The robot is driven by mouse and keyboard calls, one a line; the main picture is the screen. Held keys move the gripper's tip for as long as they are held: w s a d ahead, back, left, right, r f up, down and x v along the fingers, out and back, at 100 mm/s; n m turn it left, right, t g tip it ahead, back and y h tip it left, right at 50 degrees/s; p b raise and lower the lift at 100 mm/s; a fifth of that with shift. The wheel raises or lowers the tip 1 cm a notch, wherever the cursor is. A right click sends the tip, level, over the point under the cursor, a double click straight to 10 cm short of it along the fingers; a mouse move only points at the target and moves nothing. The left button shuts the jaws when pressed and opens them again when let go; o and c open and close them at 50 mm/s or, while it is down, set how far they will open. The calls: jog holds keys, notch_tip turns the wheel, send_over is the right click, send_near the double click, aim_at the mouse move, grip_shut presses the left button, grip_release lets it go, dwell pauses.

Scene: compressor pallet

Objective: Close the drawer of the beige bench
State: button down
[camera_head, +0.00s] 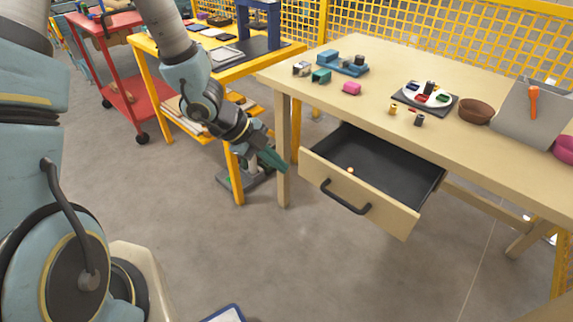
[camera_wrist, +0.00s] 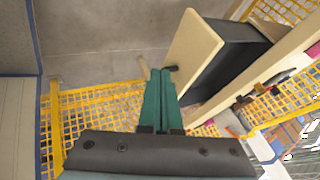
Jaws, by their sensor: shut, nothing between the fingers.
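The beige bench (camera_head: 385,62) stands on the right in the head view. Its drawer (camera_head: 362,193) is pulled well out, with a beige front, a dark handle (camera_head: 345,196) and a black inside. A small light-coloured object (camera_head: 350,170) lies in the drawer near its front. My gripper (camera_head: 281,166) is shut and empty, beside the bench's near left leg and to the left of the drawer front, apart from the handle. In the wrist view the shut green fingers (camera_wrist: 161,75) point towards the drawer front (camera_wrist: 192,52), and the handle shows only in part.
A yellow workbench (camera_head: 215,55) and a red cart (camera_head: 110,75) stand to the left. Toys, a palette (camera_head: 425,97) and a brown bowl (camera_head: 476,110) lie on the beige bench top. The floor (camera_head: 270,260) before the drawer is clear.

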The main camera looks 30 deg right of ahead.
jog(key=b, duration=0.2)
send_near(319, 182)
notch_tip(319, 182, down, 4)
jog(key=s+a, duration=0.1)
jog(key=s, duration=0.1)
jog(key=shift+w+d+r+p, duration=0.1)
jog(key=shift+w+d+p, duration=0.1)
jog(key=shift+d+p, duration=0.55)
jog(key=shift+w+d+r+p, duration=0.15)
jog(key=shift+d+p, duration=0.25)
jog(key=shift+d, duration=0.6)
jog(key=shift+f, duration=0.15)
